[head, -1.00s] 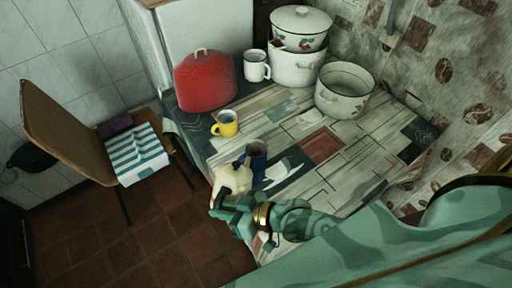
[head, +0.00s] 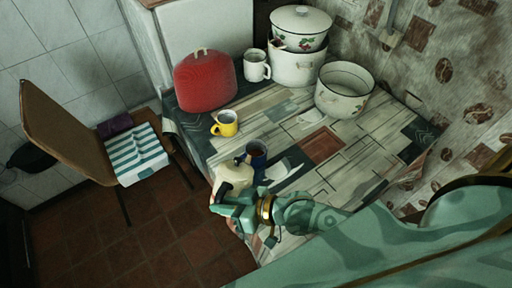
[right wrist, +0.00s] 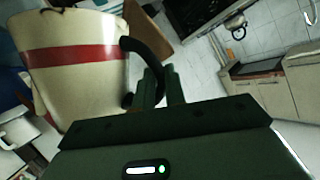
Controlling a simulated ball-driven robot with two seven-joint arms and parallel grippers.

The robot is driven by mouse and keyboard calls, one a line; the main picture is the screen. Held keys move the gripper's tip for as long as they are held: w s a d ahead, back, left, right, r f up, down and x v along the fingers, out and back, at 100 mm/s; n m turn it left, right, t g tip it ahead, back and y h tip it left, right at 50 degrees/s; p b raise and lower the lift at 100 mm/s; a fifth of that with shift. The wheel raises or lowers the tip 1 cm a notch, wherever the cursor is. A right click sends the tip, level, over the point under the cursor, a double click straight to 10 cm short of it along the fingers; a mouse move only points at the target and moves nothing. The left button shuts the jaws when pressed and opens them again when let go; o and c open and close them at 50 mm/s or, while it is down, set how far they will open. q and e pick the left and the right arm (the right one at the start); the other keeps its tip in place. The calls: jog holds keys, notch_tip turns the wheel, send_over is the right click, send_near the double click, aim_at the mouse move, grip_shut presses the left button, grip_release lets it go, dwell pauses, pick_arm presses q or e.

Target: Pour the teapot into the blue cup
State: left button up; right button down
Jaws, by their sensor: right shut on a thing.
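The teapot (head: 235,174) is cream with a black handle; the right wrist view shows its red band (right wrist: 75,57). My right gripper (head: 222,206) is shut on the black handle (right wrist: 146,52) and holds the teapot tilted toward the blue cup. The blue cup (head: 262,161) stands upright on the table just behind and right of the teapot, partly covered by it. The cup's inside looks dark brown; I cannot make out a stream from the spout. My left gripper is not in view.
A yellow mug (head: 226,126), a red teapot cover or bag (head: 205,82), a white mug (head: 256,68), an open pot (head: 342,100) and a lidded pot (head: 296,68) stand farther back on the patterned table (head: 350,165). The table's right middle is clear. A chair (head: 65,130) stands left.

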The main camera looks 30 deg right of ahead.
aim_at(222, 193)
jog(key=shift+w+d+r+m+y, duration=0.2)
jog(key=shift+w+d+r, duration=0.2)
jog(key=shift+r, duration=0.25)
jog(key=shift+w+d+r+m+y, duration=0.1)
jog(key=shift+w+d+r+m, duration=0.1)
jog(key=shift+w+d+r, duration=0.3)
dwell(1.0)
jog(key=shift+s+a, duration=0.15)
jog(key=shift+s, duration=0.05)
